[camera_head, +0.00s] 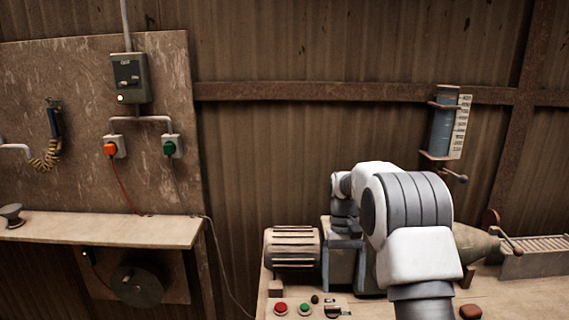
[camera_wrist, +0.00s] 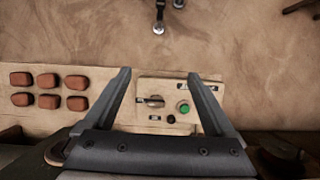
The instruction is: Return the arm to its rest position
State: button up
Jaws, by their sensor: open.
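My gripper (camera_wrist: 160,75) is open in the wrist view, its two dark fingers apart with nothing held between them. Between and below the fingertips is a pale control panel (camera_wrist: 147,89) with a dark switch knob (camera_wrist: 153,101) and a green button (camera_wrist: 184,107). My white and grey arm (camera_head: 412,205) stands bent above the bench at the right in the head view. It hides part of the machine behind it, and my gripper cannot be made out there.
The bench carries a ribbed motor (camera_head: 292,248), a red button (camera_head: 281,308) and a brown block (camera_head: 470,312). Several reddish-brown tiles (camera_wrist: 48,81) lie left of my gripper. A water tube (camera_head: 442,133) hangs on the wall. A shelf (camera_head: 110,231) and switch box (camera_head: 129,77) are left.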

jog(key=s+r+t, duration=0.5)
jog(key=s+r, duration=0.8)
jog(key=r, duration=0.2)
jog(key=s+t, duration=0.5)
jog(key=s, duration=1)
